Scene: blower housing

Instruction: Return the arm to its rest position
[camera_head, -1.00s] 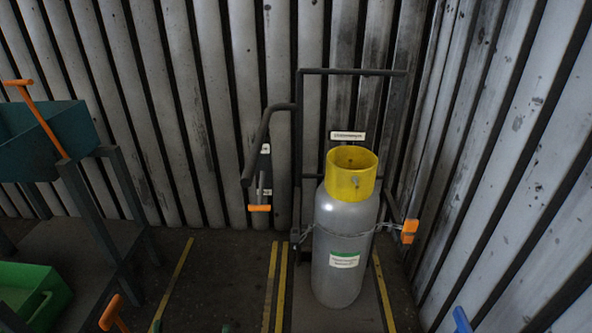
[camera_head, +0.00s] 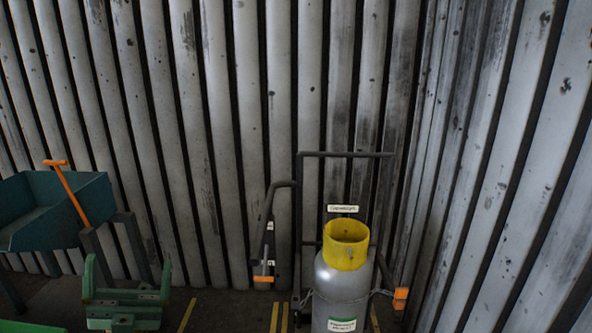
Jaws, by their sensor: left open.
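My left gripper (camera_head: 128,266) is green and shows at the bottom left of the head view. Its two fingers stand up, wide apart, with nothing between them. It is in front of the floor and the dark stand at the left; its distance from them is hard to judge. My right gripper and arm do not show.
A grey gas cylinder (camera_head: 338,292) with a yellow collar (camera_head: 346,246) stands chained at a dark rack (camera_head: 346,154) by the ribbed wall (camera_head: 230,120). A teal bin (camera_head: 50,218) with an orange-handled tool (camera_head: 72,196) sits at the left. Yellow floor lines (camera_head: 274,315) run between.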

